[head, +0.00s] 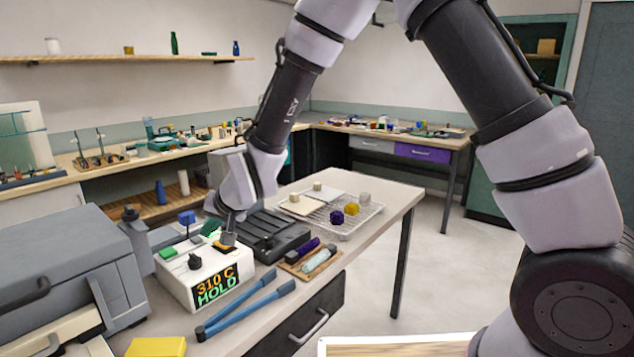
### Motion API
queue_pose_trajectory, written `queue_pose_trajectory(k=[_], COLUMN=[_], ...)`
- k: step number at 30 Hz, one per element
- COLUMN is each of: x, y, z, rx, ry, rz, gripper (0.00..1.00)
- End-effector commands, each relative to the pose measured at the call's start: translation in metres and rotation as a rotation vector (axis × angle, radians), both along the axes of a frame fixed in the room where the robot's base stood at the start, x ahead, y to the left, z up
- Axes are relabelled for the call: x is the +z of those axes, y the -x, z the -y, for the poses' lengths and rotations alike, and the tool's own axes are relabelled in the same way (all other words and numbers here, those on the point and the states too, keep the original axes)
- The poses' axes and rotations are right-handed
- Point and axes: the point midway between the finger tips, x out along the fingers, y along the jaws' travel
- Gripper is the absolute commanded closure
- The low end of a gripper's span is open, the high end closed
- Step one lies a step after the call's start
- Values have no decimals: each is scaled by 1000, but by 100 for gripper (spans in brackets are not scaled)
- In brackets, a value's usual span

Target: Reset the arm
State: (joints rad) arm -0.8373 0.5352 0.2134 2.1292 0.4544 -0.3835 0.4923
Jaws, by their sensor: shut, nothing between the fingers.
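My arm comes in from the top right, bends over the table and reaches down to the left. My gripper (229,239) is shut and empty, pointing down at the top of a white controller box (190,290). The fingertips are small here, and I cannot tell whether they touch the box or a control on it. The box's display (216,285) reads "310 C HOLD".
Blue tongs (246,309) lie in front of the box. A grey furnace-like unit (70,262) stands left. A dark tray (268,235), a wooden rack of rods (310,262) and a wire rack (357,228) with colored pieces lie right. Floor right of the table (405,200) is clear.

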Motion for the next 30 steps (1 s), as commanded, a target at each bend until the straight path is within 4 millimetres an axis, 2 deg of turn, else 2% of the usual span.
queue_pose_trajectory(k=[8, 14, 17, 22, 26, 30], x=[41, 86, 116, 174, 210, 238], y=[-30, -55, -67, -73, -59, -26], z=[41, 95, 136, 233, 308, 380], rx=[-44, -94, -135, -230, -306, -393], ry=[15, 36, 51, 88, 116, 140], rz=[8, 15, 18, 16, 6, -11], gripper=[100, 100, 100, 100, 100, 100])
